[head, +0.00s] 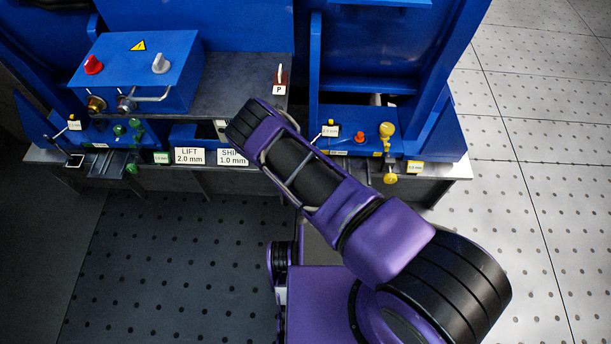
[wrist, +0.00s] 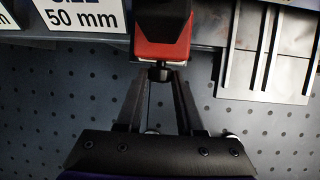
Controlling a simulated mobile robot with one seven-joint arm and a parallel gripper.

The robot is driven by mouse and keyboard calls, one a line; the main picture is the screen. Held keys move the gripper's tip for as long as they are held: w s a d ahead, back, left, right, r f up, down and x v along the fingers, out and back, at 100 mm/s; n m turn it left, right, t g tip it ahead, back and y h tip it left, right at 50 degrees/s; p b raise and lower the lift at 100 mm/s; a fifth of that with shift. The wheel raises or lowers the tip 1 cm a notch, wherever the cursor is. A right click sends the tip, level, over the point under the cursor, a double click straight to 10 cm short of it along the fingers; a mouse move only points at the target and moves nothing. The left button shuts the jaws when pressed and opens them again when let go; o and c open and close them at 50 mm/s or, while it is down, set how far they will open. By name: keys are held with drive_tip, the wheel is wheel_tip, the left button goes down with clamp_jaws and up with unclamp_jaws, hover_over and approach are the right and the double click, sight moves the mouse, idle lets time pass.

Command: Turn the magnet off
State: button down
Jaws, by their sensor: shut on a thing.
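In the wrist view, a red block with a black front face (wrist: 162,32) sits at the edge of a grey ledge. A small dark knob (wrist: 161,72) sticks out from its lower side. My gripper (wrist: 160,76) has its two fingers drawn together at the tips on this knob. In the head view, my purple and black arm covers my gripper and the held knob. I cannot tell from the frames whether the red block is the magnet, or how its switch stands.
A blue box (head: 150,75) with a red knob (head: 93,65) and a white knob (head: 160,63) stands at the back left. A small lever marked P (head: 281,74) stands on the grey plate. A 50 mm label (wrist: 77,15) is left of the red block; a grey slotted bracket (wrist: 268,60) is right.

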drive_tip(key=m+y, duration=0.1)
drive_tip(key=y, duration=0.2)
drive_tip(key=d+t+y, duration=0.1)
drive_tip(key=y, duration=0.3)
drive_tip(key=f+m+y, duration=0.1)
drive_tip(key=y, duration=0.3)
drive_tip(key=shift+d+m+b, duration=0.3)
idle(0.4)
drive_tip(key=c, duration=0.5)
unclamp_jaws()
drive_tip(key=p+v, duration=0.3)
drive_tip(key=v, duration=1.4)
drive_tip(key=shift+s+d+f, duration=0.1)
drive_tip(key=shift+s+d, duration=0.1)
drive_tip(key=shift+s, duration=0.05)
